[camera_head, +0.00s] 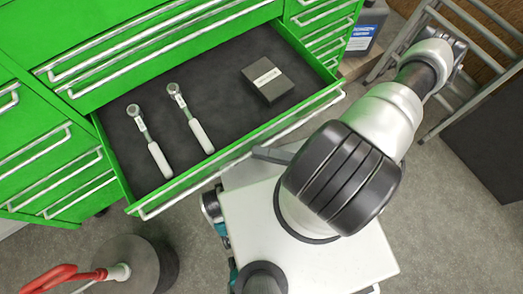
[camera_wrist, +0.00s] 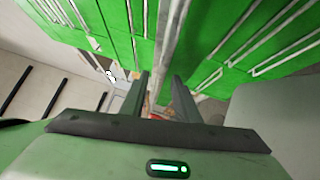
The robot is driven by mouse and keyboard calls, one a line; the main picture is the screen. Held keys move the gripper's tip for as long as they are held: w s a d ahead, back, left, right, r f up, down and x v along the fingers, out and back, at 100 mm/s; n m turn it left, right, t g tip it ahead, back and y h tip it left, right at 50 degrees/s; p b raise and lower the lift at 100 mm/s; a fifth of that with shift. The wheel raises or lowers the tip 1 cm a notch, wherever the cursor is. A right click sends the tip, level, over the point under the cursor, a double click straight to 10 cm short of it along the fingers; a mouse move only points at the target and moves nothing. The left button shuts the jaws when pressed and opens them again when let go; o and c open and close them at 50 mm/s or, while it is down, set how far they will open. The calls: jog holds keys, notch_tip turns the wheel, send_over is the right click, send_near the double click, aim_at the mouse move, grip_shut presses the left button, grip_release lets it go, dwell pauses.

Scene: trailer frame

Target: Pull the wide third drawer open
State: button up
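The wide drawer (camera_head: 219,82) of the green cabinet stands pulled out in the head view, its dark-lined inside showing. Its long silver handle bar (camera_head: 188,187) runs along the front edge. My gripper is mostly hidden behind my arm in the head view; a dark finger (camera_head: 272,155) shows close to the right half of the handle. In the wrist view my gripper (camera_wrist: 160,78) has its two fingers apart, with a clear gap between them. A silver bar (camera_wrist: 166,40) lies in line with that gap; I cannot tell whether the fingers touch it.
Two ratchets (camera_head: 150,142) (camera_head: 190,118) and a black box (camera_head: 267,79) lie in the drawer. Closed drawers (camera_head: 170,40) are above, with narrower ones left and right. A round grey stool-like object (camera_head: 135,262) stands front left. A metal ladder-like frame (camera_head: 470,100) and a bottle (camera_head: 366,25) are right.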

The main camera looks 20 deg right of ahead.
jog(key=b+v, duration=0.1)
jog(key=v, duration=1.6)
jog(key=shift+a+r, duration=0.1)
